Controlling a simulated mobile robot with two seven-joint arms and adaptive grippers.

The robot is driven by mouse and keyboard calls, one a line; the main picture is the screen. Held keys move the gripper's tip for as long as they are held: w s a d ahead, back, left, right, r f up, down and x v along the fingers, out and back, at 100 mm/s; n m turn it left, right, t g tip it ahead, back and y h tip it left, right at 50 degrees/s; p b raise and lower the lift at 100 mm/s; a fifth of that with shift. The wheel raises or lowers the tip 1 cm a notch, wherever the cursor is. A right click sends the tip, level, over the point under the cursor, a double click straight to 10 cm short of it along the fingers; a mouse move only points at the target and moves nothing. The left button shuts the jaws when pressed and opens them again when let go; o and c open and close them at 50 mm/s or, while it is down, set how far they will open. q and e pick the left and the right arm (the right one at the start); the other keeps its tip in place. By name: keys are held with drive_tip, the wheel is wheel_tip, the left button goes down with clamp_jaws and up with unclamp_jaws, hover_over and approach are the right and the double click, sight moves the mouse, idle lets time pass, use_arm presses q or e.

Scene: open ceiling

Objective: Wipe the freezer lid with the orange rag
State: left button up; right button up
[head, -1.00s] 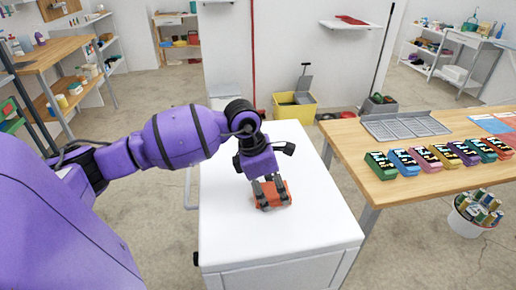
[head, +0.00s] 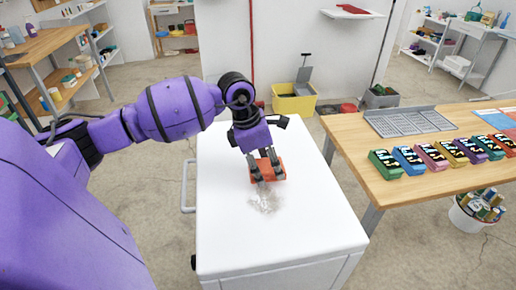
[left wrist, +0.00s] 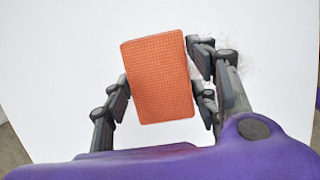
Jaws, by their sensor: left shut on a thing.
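The white freezer lid (head: 300,225) fills the middle of the head view. My left gripper (head: 265,172) is over the lid, pointing down, and shut on the orange rag (head: 281,171). The rag looks like a flat folded block with a woven surface, and it also shows between the fingers in the left wrist view (left wrist: 158,75). The rag appears to be against the lid. A grey smudge (head: 265,200) lies on the lid just in front of the rag. Part of it shows beside the right finger in the left wrist view (left wrist: 232,72). My right gripper is not seen.
A wooden table (head: 350,143) stands to the right with a grey tray (head: 410,122) and a row of several coloured boxes (head: 432,157). A yellow mop bucket (head: 293,103) stands behind the freezer. The rest of the lid is clear.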

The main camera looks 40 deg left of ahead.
use_arm(q)
drive_tip(key=shift+s+d+r, duration=0.15)
drive_tip(key=shift+r, duration=0.5)
drive_tip(key=shift+r+p, duration=0.5)
drive_tip(key=shift+r, duration=0.55)
drive_tip(key=shift+r+p, duration=0.65)
drive_tip(key=shift+r, duration=0.45)
use_arm(e)
drive_tip(key=shift+s+d+r, duration=0.3)
drive_tip(key=shift+d+r, duration=0.2)
drive_tip(key=shift+d, duration=0.05)
drive_tip(key=shift+s+d+r, duration=0.25)
drive_tip(key=shift+d+r, duration=0.25)
drive_tip(key=shift+w+a, duration=0.1)
drive_tip(key=shift+w, duration=0.05)
